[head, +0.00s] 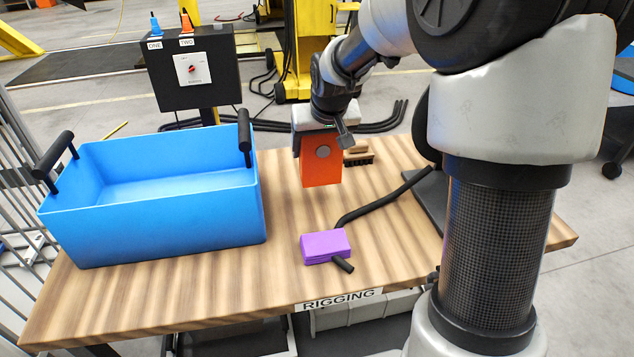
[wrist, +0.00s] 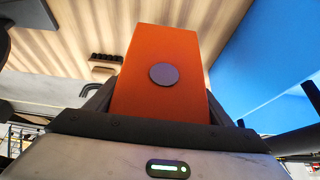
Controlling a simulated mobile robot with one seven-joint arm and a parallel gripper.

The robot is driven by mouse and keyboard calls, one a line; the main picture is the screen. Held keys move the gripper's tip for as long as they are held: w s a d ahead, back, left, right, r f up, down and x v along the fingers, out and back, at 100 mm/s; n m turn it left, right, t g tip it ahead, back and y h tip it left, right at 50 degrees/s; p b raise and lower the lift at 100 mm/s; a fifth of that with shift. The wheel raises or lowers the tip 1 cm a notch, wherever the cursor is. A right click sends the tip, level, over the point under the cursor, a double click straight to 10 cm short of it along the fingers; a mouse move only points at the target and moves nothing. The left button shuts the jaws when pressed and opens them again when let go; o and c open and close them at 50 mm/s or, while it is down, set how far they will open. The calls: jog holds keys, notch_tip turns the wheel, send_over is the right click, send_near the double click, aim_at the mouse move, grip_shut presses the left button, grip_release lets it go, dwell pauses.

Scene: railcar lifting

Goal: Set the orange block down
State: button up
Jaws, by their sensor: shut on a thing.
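The orange block (head: 321,166) has a round grey disc on its face and hangs upright below my gripper (head: 318,148), which is shut on it. In the head view the block is over the middle of the wooden table (head: 200,285), right of the blue bin; whether its bottom touches the table I cannot tell. The wrist view shows the orange block (wrist: 160,105) between the two dark fingers of my gripper (wrist: 160,108).
A blue bin (head: 160,220) with black handles stands on the left. A purple stack (head: 325,246) lies near the front edge by a black bar (head: 380,200). A black control box (head: 192,70) stands behind the table.

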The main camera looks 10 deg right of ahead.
aim_at(323, 153)
jog(key=shift+f+b, duration=0.8)
jog(key=shift+f, duration=2.4)
jog(key=shift+f, duration=0.2)
jog(key=o, duration=1.4)
jog(key=shift+o, duration=0.2)
jog(key=shift+s+r, duration=0.15)
jog(key=shift+r, duration=0.3)
jog(key=p+v, duration=0.3)
jog(key=v, duration=0.8)
jog(key=shift+s+r, duration=0.15)
